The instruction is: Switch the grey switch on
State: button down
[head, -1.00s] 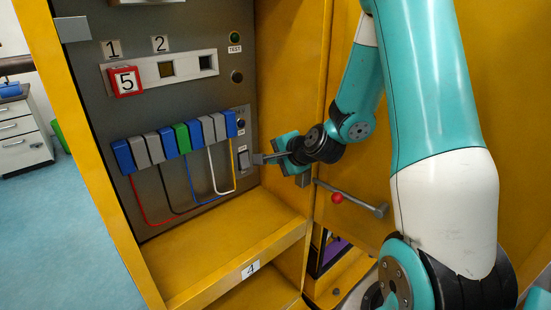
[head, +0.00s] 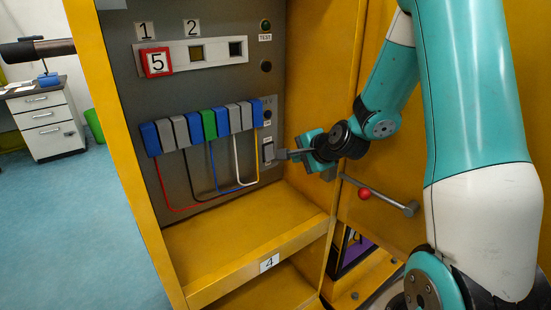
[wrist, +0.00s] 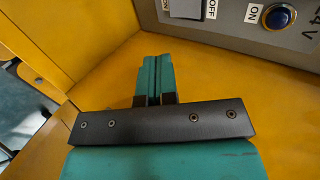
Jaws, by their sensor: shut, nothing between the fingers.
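The grey switch (head: 268,152) is a small rocker in a light frame, low on the right side of the grey panel. In the wrist view only a bit of the switch (wrist: 186,7) shows at the top edge, beside an OFF label. Its on or off position cannot be made out. My gripper (head: 281,155) is just right of the switch in the head view, close to the panel; contact cannot be judged. In the wrist view my gripper (wrist: 157,60) has its teal fingers together and empty, with their tips below the panel's edge in the picture.
Several coloured blocks (head: 208,124) with wires are left of the switch. A yellow shelf (head: 235,225) lies below.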

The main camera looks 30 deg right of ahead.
send_near(270, 158)
notch_tip(270, 158, down, 4)
jog(key=w, duration=0.2)
jog(key=shift+w+a+f+p, duration=0.1)
jog(key=shift+w+p, duration=0.05)
jog(key=shift+w, duration=0.75)
jog(key=shift+w+f+p, duration=0.15)
jog(key=shift+w, duration=0.8)
jog(key=shift+f, duration=0.1)
jog(key=shift+w+f+b, duration=0.15)
jog(key=shift+f+b, duration=0.1)
jog(key=shift+b, duration=0.55)
jog(key=shift+r+t, duration=0.3)
jog(key=shift+p, duration=0.3)
